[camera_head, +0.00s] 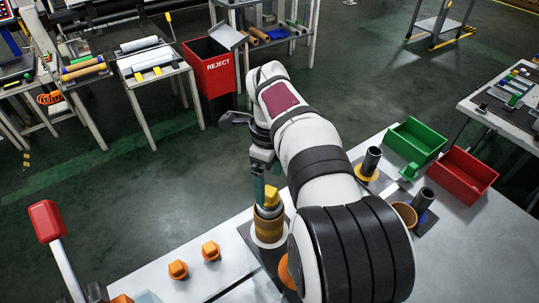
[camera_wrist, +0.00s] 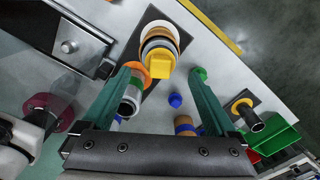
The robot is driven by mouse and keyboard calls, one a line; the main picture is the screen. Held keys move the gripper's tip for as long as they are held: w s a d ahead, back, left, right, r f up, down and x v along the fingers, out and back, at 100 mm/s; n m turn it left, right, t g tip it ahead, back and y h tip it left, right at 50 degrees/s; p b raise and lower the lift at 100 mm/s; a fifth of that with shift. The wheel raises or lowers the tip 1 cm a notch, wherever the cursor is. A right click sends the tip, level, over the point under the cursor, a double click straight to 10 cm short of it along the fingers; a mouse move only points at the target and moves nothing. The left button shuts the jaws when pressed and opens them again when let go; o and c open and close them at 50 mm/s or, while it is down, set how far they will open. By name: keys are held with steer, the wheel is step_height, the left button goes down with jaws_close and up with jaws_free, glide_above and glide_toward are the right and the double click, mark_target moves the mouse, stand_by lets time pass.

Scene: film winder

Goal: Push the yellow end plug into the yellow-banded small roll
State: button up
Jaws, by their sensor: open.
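The yellow end plug (camera_head: 271,196) sits at the top of a brown small roll (camera_head: 268,229) standing on the bench. In the wrist view the plug (camera_wrist: 159,68) is at the grey-rimmed mouth of the roll (camera_wrist: 158,38); how deep it sits is not clear. A yellow band on the roll cannot be made out surely. My gripper (camera_head: 265,188) is just above the roll. In the wrist view its green fingers (camera_wrist: 162,78) are open, one on each side of the plug, with gaps to both. My arm hides part of the bench in the head view.
Orange plugs (camera_head: 211,250) lie left of the roll. Dark spindles (camera_head: 371,161), a green bin (camera_head: 416,140) and a red bin (camera_head: 466,172) stand to the right. In the wrist view a grey cylinder (camera_wrist: 130,97) and a blue plug (camera_wrist: 174,99) are close to my fingers.

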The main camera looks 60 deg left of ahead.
mark_target(269, 191)
step_height(269, 191, up, 11)
steer(key=shift+c, duration=0.3)
step_height(269, 191, down, 6)
steer(key=n, duration=0.4)
steer(key=shift+n, duration=0.3)
steer(key=c, duration=0.9)
step_height(269, 191, down, 5)
steer(key=shift+r, duration=0.1)
jaws_close()
steer(key=shift+f, duration=0.45)
